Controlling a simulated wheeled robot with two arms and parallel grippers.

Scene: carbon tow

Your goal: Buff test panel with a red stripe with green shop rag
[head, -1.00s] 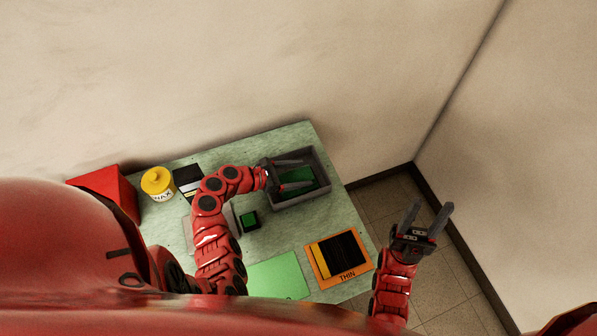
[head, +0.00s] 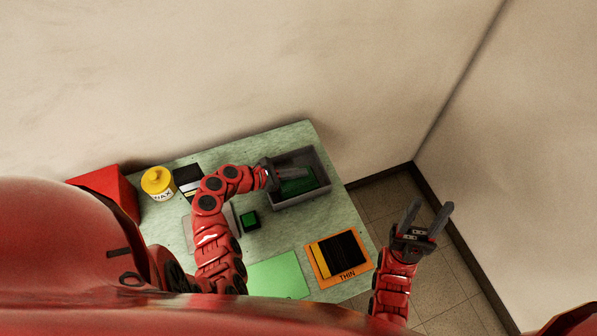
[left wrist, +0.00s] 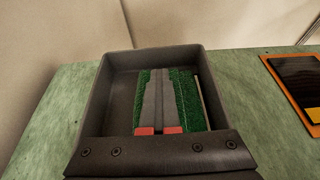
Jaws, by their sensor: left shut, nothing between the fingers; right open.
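The green rag (head: 297,184) lies in a grey bin (head: 325,190) at the back right of the table. My left gripper (head: 303,172) is over the bin, its two fingers shut together with nothing visible between them. In the left wrist view the green rag (left wrist: 190,105) shows on both sides of the shut fingers (left wrist: 158,75); part of it is hidden beneath them. I cannot tell whether they touch it. My right gripper (head: 427,215) is open and empty, beyond the table's right edge. No panel with a red stripe can be made out.
A black panel with a yellow stripe (head: 345,248) lies on an orange mat marked THIN (head: 346,275). Another dark panel (head: 187,176) lies by a yellow-lidded wax jar (head: 157,184). A green-topped dark block (head: 249,220), a green sheet (head: 280,276) and a red box (head: 107,188) are nearby.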

